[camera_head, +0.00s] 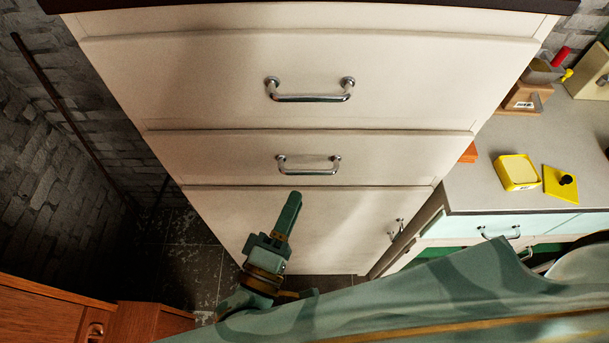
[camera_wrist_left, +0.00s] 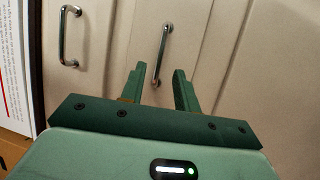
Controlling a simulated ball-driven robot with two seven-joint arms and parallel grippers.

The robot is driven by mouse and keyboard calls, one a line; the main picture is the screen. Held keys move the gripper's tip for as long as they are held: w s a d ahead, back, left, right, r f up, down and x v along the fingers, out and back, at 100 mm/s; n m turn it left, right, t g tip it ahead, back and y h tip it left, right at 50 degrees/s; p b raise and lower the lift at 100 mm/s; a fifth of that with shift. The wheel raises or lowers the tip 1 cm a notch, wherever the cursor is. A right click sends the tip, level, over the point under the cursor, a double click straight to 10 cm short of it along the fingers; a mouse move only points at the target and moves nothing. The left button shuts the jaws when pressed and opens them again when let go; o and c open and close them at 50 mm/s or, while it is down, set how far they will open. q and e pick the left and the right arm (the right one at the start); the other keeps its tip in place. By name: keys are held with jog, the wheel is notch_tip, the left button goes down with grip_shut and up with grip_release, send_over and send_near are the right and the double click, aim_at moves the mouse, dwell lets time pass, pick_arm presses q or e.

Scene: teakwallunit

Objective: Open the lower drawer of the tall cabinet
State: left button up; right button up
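The tall cabinet (camera_head: 165,100) is cream with a dark top. Its upper drawer (camera_head: 200,75) and lower drawer (camera_head: 220,150) look closed, each with a chrome bar handle. The lower drawer's handle (camera_head: 308,170) also shows in the left wrist view (camera_wrist_left: 164,45). My left gripper (camera_head: 293,197) is just below this handle in the head view. In the wrist view its two green fingers (camera_wrist_left: 159,70) are open, with the handle's near end appearing in the gap between them. No grip shows, and the remaining depth is unclear. My right gripper is not in view.
A door (camera_head: 330,220) with its own handle (camera_head: 396,229) sits below the drawers. A counter (camera_head: 470,190) with a yellow box (camera_head: 517,172) stands at right. An orange wooden cabinet (camera_head: 45,315) is at lower left. Dark tiled floor (camera_head: 180,255) lies between.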

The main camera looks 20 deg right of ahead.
pick_arm(q)
jog(key=x, duration=0.6)
grip_shut()
